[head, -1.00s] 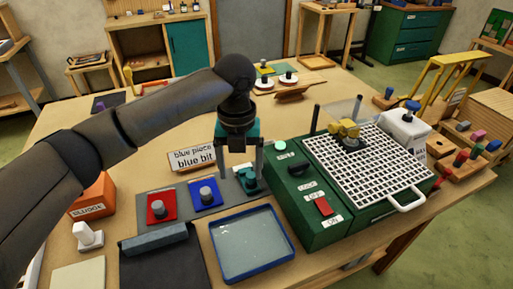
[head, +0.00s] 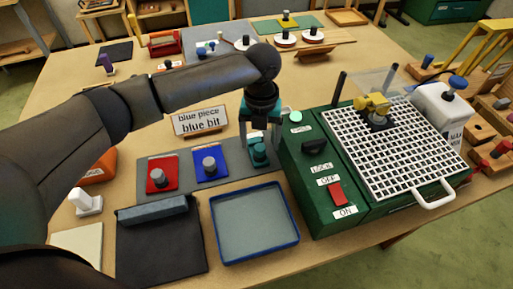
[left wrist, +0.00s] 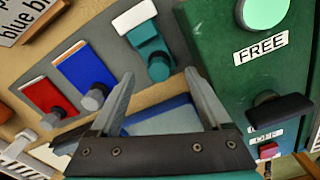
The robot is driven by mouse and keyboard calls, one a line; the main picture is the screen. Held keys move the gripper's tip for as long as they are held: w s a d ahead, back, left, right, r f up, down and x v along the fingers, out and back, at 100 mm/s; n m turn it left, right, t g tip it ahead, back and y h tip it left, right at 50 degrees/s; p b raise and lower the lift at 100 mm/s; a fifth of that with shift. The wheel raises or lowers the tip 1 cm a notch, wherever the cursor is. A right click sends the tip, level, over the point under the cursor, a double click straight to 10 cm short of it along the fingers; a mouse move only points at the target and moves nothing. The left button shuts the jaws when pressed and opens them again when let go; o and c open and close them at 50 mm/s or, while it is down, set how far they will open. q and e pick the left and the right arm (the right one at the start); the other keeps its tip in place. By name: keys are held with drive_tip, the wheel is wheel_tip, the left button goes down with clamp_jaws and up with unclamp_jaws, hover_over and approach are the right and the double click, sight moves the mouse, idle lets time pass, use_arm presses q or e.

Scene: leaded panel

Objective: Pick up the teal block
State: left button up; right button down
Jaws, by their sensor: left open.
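The teal block (head: 259,155), with a round knob on top, sits at the right end of a grey mat, close beside the green machine. It also shows in the left wrist view (left wrist: 150,43), its knob roughly in line with the gap between my fingertips. My left gripper (head: 259,146) is open, pointing down over the block, with a finger to either side of it in the head view. I cannot tell the exact height of the fingertips against the knob. The gripper's fingers also show in the left wrist view (left wrist: 158,76), with nothing held. My right gripper is not in view.
A blue block (head: 210,177) and a red block (head: 158,187) with grey knobs share the grey mat (head: 185,199). The green machine (head: 310,190) stands close at the right. A blue-rimmed tray (head: 299,237) lies in front. A sign (head: 200,120) stands behind.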

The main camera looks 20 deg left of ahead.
sight(260, 148)
use_arm(q)
drive_tip(key=shift+s+f, duration=0.1)
drive_tip(key=shift+f, duration=2.7)
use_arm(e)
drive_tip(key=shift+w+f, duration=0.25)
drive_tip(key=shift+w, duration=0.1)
use_arm(q)
drive_tip(key=shift+c, duration=0.2)
